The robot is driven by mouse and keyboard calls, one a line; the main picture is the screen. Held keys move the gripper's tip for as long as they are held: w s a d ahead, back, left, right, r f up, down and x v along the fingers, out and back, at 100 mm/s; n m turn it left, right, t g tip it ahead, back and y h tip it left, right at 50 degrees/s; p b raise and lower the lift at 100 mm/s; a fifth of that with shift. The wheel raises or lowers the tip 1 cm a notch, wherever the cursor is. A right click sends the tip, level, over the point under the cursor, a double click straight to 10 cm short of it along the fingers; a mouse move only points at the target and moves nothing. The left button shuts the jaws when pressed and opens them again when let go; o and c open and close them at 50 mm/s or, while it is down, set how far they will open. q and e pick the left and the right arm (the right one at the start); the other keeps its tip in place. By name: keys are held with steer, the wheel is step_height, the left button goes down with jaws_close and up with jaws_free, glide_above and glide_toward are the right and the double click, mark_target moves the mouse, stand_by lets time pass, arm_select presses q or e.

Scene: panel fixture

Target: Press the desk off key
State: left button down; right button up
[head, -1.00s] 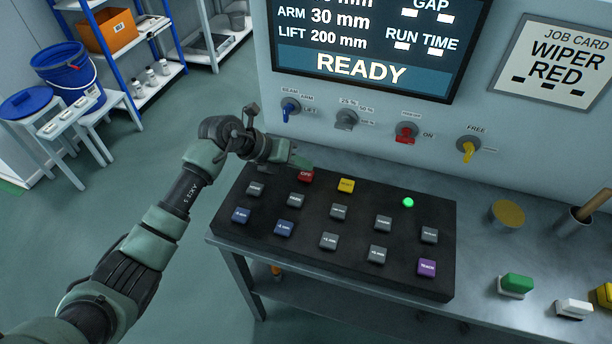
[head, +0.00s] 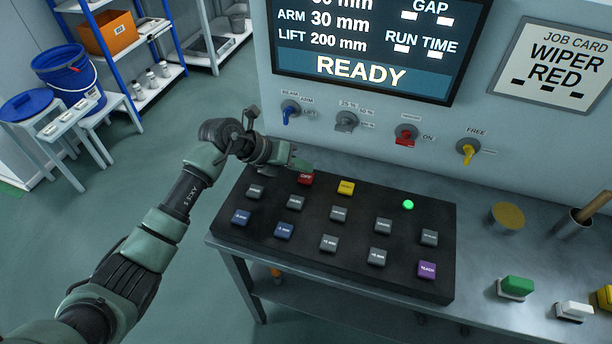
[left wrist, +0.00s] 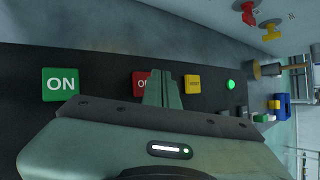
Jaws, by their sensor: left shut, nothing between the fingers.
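The red off key (head: 306,178) sits in the top row of the black desk panel (head: 330,282), left of a yellow key (head: 346,187). My left gripper (head: 302,165) is shut and empty, its tip just above and behind the red key in the head view. In the left wrist view the shut fingers (left wrist: 164,92) partly cover the red key (left wrist: 140,84), with the green ON key (left wrist: 61,84) to the left and the yellow key (left wrist: 193,84) to the right. I cannot tell whether the fingertips touch the red key. My right gripper is not in view.
A green lamp (head: 408,204) is lit on the panel. Grey, blue and purple keys fill the lower rows. Several knobs (head: 406,132) stick out of the wall under the READY screen (head: 365,60). A green button (head: 515,286) and a brass disc (head: 508,214) are to the right.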

mark_target(303, 178)
arm_select(q)
steer(key=shift+f, duration=0.1)
stand_by(0.7)
steer(key=shift+f+b, duration=0.3)
steer(key=shift+f+b, duration=0.3)
steer(key=shift+f, duration=0.2)
stand_by(0.6)
steer(key=shift+r, duration=0.15)
steer(key=shift+r+p, duration=0.7)
steer(key=shift+r, duration=0.05)
steer(key=shift+r, duration=0.1)
step_height(303, 178, up, 5)
steer(key=p, duration=0.4)
steer(key=shift+d, duration=0.1)
stand_by(0.7)
